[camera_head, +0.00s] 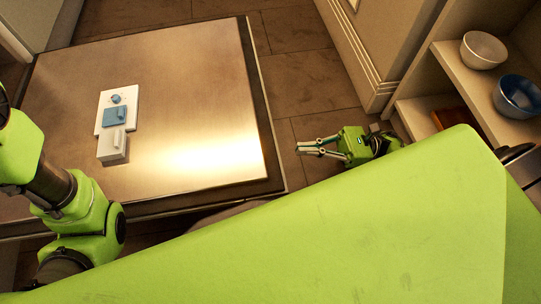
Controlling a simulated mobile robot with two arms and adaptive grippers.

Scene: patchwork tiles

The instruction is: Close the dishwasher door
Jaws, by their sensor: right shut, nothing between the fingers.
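The dishwasher door (185,85) lies open and looks roughly flat, its brushed metal inner face turned up. A white and blue detergent dispenser (116,118) is set in its left part. My right gripper (303,147) is shut and empty, with its fingers pointing left. In the picture it is just right of the door's right edge, with a gap of floor between. My left arm comes in at the left over the door's near left corner; its gripper is not in view.
Open shelves (440,55) at the upper right hold a white bowl (483,49) and a blue bowl (517,96). A pale cabinet panel (375,45) stands at the top right. Dark tiled floor (300,80) is clear between it and the door. My green body covers the lower part.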

